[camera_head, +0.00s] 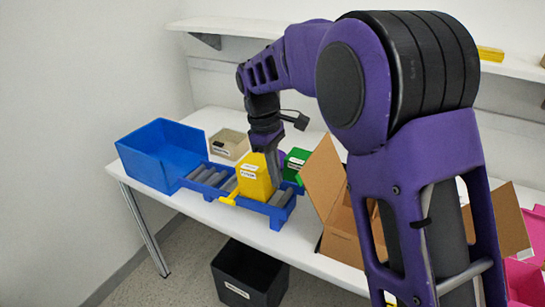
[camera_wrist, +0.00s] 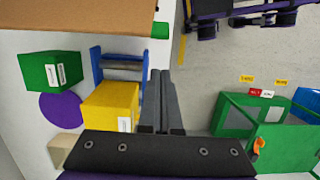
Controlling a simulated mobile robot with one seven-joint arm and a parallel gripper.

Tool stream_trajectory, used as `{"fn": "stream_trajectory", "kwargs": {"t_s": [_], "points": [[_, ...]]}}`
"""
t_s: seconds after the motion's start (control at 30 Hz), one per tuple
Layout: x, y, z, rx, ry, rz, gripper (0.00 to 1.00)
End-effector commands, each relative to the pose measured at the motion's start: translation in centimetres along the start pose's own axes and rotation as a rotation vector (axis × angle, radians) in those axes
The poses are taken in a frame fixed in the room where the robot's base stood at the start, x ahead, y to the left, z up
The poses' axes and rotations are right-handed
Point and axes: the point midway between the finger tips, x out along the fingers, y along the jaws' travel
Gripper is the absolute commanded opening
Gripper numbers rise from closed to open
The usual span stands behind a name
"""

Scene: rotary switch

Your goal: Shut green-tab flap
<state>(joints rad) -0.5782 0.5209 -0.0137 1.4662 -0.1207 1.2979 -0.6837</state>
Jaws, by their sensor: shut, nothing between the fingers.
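An open cardboard box (camera_head: 345,215) stands on the table, partly hidden behind my arm in the head view. Its left flap (camera_head: 322,178) stands up and leans outward, and another flap (camera_head: 500,222) sticks out at the right. In the wrist view, a brown cardboard flap (camera_wrist: 80,14) crosses the top, with a green tab (camera_wrist: 160,30) at its right end. My gripper (camera_head: 278,170) points down beside the yellow box, left of the cardboard box. In the wrist view my gripper (camera_wrist: 161,76) is shut and empty, with the tab apart from its fingertips.
The yellow box (camera_head: 254,178) sits on a blue roller conveyor (camera_head: 275,212), close to my fingers. A green box (camera_head: 295,160), a beige bin (camera_head: 229,143) and a blue bin (camera_head: 160,155) stand nearby. A black bin (camera_head: 250,275) is on the floor. A shelf (camera_head: 235,27) runs above.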

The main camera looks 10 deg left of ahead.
Motion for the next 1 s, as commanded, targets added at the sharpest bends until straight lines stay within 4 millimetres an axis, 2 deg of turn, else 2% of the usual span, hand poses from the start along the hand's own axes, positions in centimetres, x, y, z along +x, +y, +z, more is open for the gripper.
{"fn": "stream_trajectory", "kwargs": {"t_s": [0.1,0.3,0.77,1.0], "points": [[-0.6,0.0,1.8,0.002,0.002,0.002,0.0],[-1.1,0.0,3.5,0.001,0.001,0.0,0.0],[-1.3,0.1,3.8,0.0,0.003,0.001,0.0],[-1.7,0.8,4.3,0.003,0.06,0.001,0.0]]}}
